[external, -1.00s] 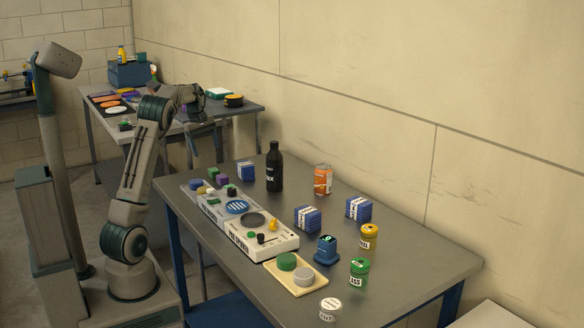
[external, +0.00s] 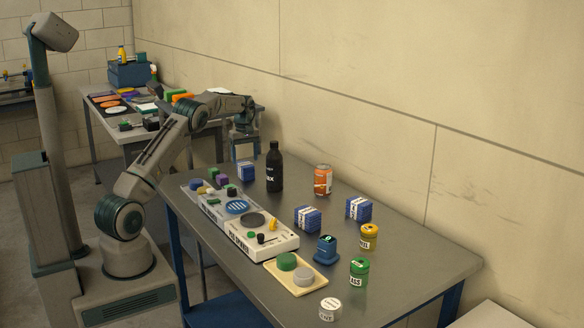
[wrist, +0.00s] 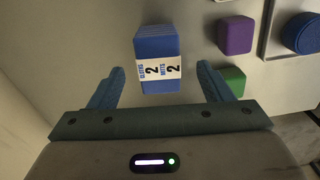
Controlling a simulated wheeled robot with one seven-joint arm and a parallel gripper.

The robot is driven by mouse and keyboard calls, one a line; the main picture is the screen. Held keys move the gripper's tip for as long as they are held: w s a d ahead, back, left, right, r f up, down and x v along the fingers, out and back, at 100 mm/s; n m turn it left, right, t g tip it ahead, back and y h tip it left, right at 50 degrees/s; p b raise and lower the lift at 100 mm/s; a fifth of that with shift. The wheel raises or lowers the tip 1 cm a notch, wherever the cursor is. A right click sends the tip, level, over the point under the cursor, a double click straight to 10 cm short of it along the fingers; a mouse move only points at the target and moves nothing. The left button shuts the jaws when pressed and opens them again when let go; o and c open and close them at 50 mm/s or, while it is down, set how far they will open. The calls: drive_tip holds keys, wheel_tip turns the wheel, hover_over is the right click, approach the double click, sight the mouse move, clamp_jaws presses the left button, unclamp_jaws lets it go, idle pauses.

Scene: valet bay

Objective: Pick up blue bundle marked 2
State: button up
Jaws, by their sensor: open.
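The blue bundle with a white band marked 2 (wrist: 157,48) shows in the wrist view, just beyond and between my fingertips. In the external view this blue bundle (external: 246,173) sits on the near table, left of the black bottle. My gripper (external: 244,153) is open and hangs above the bundle, fingers pointing down. In the wrist view the fingers stand on either side of the bundle's near end, with nothing gripped. Two more blue banded bundles, one in the middle (external: 307,219) and one farther right (external: 358,208), stand on the same table.
A black bottle (external: 275,168) stands close to the right of the bundle. Purple (wrist: 235,35) and green (wrist: 231,80) blocks lie to its right in the wrist view. An orange can (external: 323,180) and a white device (external: 262,238) share the table. The wall runs behind.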

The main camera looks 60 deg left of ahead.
sight(245, 164)
drive_tip(key=shift+w+a+f+p, duration=0.1)
drive_tip(key=shift+f+p, duration=0.1)
drive_tip(key=shift+f, duration=0.9)
drive_tip(key=shift+s+a+f+p, duration=0.1)
drive_tip(key=shift+f+p, duration=0.1)
drive_tip(key=shift+f, duration=0.85)
drive_tip(key=shift+w+a+f+p, duration=0.1)
drive_tip(key=shift+f+p, duration=0.1)
drive_tip(key=shift+f, duration=0.9)
drive_tip(key=c, duration=1.1)
drive_tip(key=shift+c, duration=0.2)
